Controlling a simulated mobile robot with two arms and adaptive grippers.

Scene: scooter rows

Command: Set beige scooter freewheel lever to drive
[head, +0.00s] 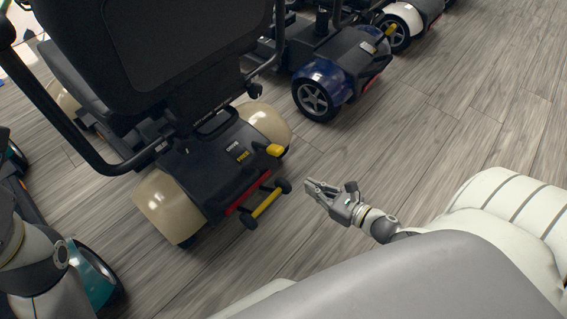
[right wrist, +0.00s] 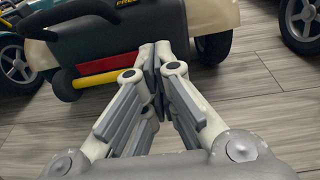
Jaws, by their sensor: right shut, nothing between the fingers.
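The beige scooter (head: 168,205) stands at the centre left of the head view, its rear toward me. A yellow lever (head: 274,150) sticks out of the right rear of its dark housing, near printed labels (head: 240,155). My right gripper (head: 312,187) is shut and empty, apart from the scooter, to the right of its rear yellow bar (head: 266,204). In the right wrist view the shut fingers (right wrist: 156,52) point at the scooter's rear, with the yellow bar (right wrist: 103,77) and red strip (right wrist: 110,65) to their left. The lever is not visible there. My left gripper is out of view.
The scooter's black seat back (head: 165,50) and armrest overhang its rear. A blue scooter (head: 322,80) stands beyond it, with a white one (head: 403,17) farther back. A teal scooter (head: 98,275) is at lower left. The wood floor to the right is clear.

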